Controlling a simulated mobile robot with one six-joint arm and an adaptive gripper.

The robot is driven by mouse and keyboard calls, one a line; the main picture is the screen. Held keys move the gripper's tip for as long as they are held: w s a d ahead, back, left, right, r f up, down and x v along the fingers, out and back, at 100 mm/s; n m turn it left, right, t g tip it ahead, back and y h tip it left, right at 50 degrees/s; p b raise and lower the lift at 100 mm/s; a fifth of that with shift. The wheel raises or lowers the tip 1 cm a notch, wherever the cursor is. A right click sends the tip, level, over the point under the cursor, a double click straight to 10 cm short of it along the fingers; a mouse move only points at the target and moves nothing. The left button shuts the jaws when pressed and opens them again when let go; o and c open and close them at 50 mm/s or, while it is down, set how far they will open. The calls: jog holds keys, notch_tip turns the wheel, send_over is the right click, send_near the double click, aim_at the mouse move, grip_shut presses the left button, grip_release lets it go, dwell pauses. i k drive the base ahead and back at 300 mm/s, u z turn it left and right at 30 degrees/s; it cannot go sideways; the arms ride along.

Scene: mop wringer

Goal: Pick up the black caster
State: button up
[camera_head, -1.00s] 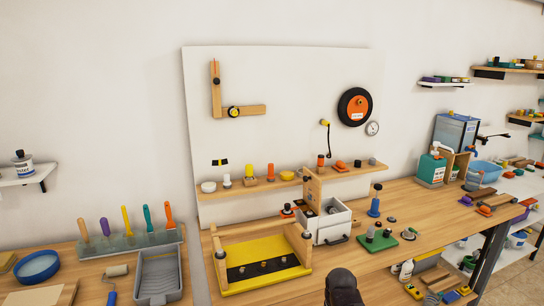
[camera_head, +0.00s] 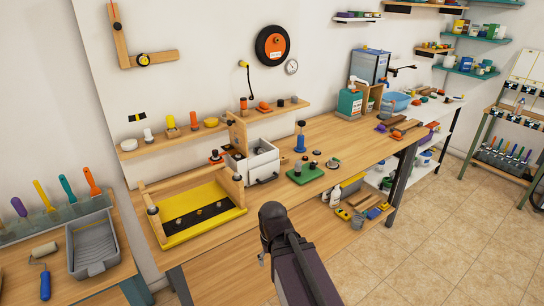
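I cannot tell for sure which small dark part is the black caster. Small dark round pieces stand on the green board (camera_head: 305,176) on the long bench, too small to make out. Several small knobs sit on the black strip of the yellow tray (camera_head: 184,233) on the same bench. A small dark cylinder (camera_head: 281,103) stands on the wall shelf. A dark rounded part of my own arm rises from the bottom centre, in front of the bench edge. My gripper's fingers do not show, so I see nothing held.
A white box with a drawer (camera_head: 258,160) and a blue post (camera_head: 300,140) stand near the green board. A grey paint tray (camera_head: 92,243) lies on the left bench. Bottles and a blue bowl (camera_head: 397,101) are further back. Tiled floor (camera_head: 420,250) is open at right.

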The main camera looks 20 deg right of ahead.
aim_at(258, 151)
jog(key=k, duration=0.65)
jog(key=z, duration=0.45)
jog(key=i, duration=1.45)
jog(key=u, duration=0.5)
